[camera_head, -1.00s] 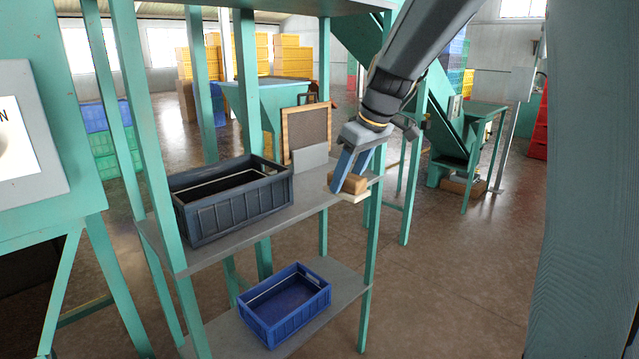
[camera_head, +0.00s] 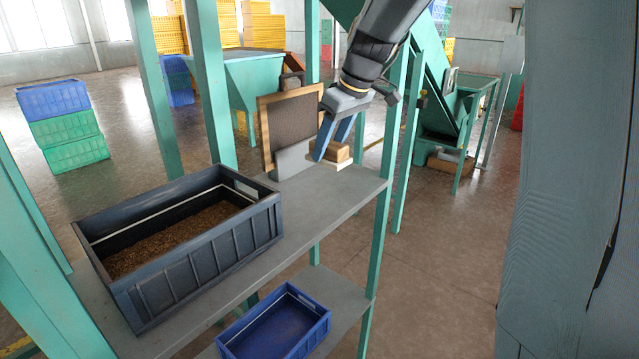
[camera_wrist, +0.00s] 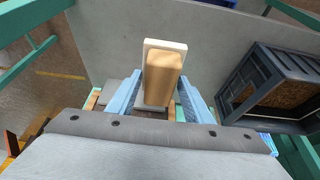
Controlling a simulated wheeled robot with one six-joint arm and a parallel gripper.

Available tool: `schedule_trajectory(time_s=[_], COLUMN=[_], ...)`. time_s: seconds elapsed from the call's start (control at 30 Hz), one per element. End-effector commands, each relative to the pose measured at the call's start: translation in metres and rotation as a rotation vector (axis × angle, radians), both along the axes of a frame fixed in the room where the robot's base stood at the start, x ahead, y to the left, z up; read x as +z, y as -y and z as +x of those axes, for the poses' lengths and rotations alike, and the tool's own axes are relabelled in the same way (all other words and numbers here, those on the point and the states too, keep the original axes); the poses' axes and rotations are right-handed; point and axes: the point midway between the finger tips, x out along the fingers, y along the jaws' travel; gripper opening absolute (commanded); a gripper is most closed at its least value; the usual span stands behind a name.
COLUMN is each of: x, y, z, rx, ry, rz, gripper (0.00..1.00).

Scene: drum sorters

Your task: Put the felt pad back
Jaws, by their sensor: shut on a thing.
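My gripper (camera_head: 333,152) is shut on the felt pad (camera_head: 341,154), a tan wood-coloured block with a white layer on its underside. The two blue fingers hold it from either side at the far end of the grey shelf (camera_head: 325,208). In the wrist view the felt pad (camera_wrist: 162,70) sits between the fingers of my gripper (camera_wrist: 156,92), its white edge showing past the block. It is over or on the shelf; I cannot tell whether its underside touches.
A wood-framed dark screen (camera_head: 291,125) stands behind a light grey plate (camera_head: 293,160), left of my gripper. A dark crate (camera_head: 190,264) with brown grains stands on the near shelf. A blue crate (camera_head: 276,325) is on the lower shelf. Green posts (camera_head: 383,215) border the shelf. Bare shelf lies between.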

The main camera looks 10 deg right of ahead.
Motion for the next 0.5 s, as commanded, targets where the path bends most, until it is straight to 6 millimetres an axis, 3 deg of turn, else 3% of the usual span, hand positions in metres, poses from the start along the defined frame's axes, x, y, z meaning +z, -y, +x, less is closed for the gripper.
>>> schedule_trajectory(time_s=[0.3,0.5], x=[-0.046,-0.063], y=[-0.004,-0.002], z=[-0.001,0.0], rx=[0.006,0.004], ry=[-0.005,0.0], rz=[0.001,0.001], gripper=[0.25,0.25])
